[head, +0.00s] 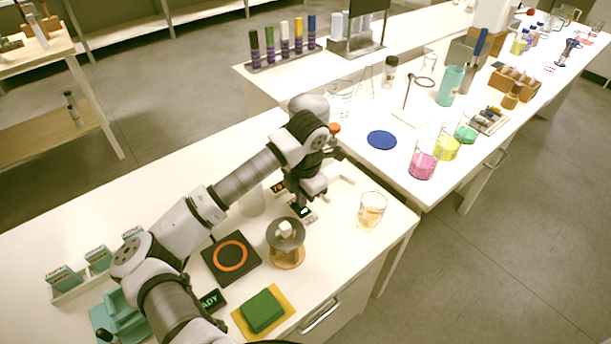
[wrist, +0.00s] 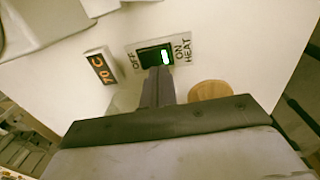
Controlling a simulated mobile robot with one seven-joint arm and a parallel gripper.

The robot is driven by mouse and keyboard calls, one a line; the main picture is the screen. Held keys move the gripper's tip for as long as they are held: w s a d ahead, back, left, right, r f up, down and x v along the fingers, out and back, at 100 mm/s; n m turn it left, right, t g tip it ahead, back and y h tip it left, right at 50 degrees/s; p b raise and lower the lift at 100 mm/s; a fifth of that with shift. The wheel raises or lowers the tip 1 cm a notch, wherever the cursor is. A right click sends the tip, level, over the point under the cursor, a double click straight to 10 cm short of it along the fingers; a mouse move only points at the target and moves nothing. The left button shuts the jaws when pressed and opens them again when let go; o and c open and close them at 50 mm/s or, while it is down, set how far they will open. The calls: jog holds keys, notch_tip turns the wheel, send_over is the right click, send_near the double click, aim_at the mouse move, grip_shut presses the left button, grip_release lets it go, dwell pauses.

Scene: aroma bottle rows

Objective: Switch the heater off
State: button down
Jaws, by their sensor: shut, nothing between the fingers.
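The heater switch (wrist: 156,56) is a black rocker on a pale plate, marked OFF at its left and ON HEAT at its right in the wrist view. A green light glows on its ON side. It also shows in the head view (head: 303,211), partly hidden by my gripper. My gripper (wrist: 158,72) is shut and empty, its fingertips at the near edge of the rocker; I cannot tell whether they touch it. In the head view my gripper (head: 300,202) points down over the switch. A small display (wrist: 101,67) beside the switch reads 70 C in orange.
A black plate with an orange ring (head: 231,257) and a round wooden stand (head: 287,258) are near the switch. A glass beaker (head: 371,211) of amber liquid stands to the right. A green block (head: 262,310) lies in front. Coloured beakers stand on the other bench.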

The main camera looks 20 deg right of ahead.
notch_tip(320, 180, up, 11)
jog(key=s+b, duration=0.1)
jog(key=b, duration=0.1)
jog(key=shift+s+d+r, duration=0.2)
jog(key=shift+s+d, duration=0.05)
jog(key=shift+d, duration=0.05)
